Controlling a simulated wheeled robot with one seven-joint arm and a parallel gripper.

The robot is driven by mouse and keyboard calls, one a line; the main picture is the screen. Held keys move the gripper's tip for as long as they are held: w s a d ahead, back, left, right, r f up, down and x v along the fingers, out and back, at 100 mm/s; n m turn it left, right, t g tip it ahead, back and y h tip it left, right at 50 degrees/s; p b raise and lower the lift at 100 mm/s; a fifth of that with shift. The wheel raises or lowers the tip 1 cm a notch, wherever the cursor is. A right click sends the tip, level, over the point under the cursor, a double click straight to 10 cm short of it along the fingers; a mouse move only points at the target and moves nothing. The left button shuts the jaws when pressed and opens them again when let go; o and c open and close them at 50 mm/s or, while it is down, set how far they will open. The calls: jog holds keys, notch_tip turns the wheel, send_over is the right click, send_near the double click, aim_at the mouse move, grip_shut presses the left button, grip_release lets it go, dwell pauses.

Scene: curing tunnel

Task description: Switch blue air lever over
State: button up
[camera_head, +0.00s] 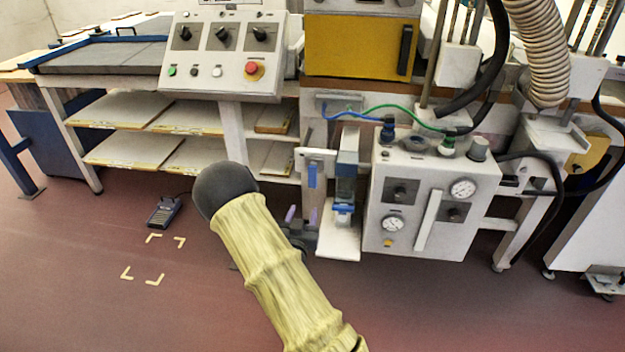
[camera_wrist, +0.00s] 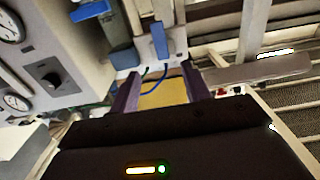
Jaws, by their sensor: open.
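The blue air lever (camera_head: 312,174) hangs straight down from a pale bracket, left of the clear-bowled air filter (camera_head: 345,190). In the wrist view the blue lever (camera_wrist: 160,40) stands beyond my fingertips, between the lines of the two fingers. My gripper (camera_head: 302,214) is below the lever and a little to its left in the head view. Its two purple fingers are apart with nothing between them, as the wrist view of my gripper (camera_wrist: 160,84) also shows. There is a gap between the fingertips and the lever.
A grey box with gauges (camera_head: 428,205) stands just right of the filter. Blue and green hoses (camera_head: 400,110) run above it. A button panel (camera_head: 222,55) and shelves (camera_head: 135,150) are on the left. A foot pedal (camera_head: 164,211) lies on the open floor.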

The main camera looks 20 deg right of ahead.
aim_at(312, 179)
jog(key=b+x, duration=0.1)
jog(key=x, duration=1.5)
jog(key=shift+w+d+b, duration=0.3)
jog(key=shift+b, duration=0.1)
grip_shut()
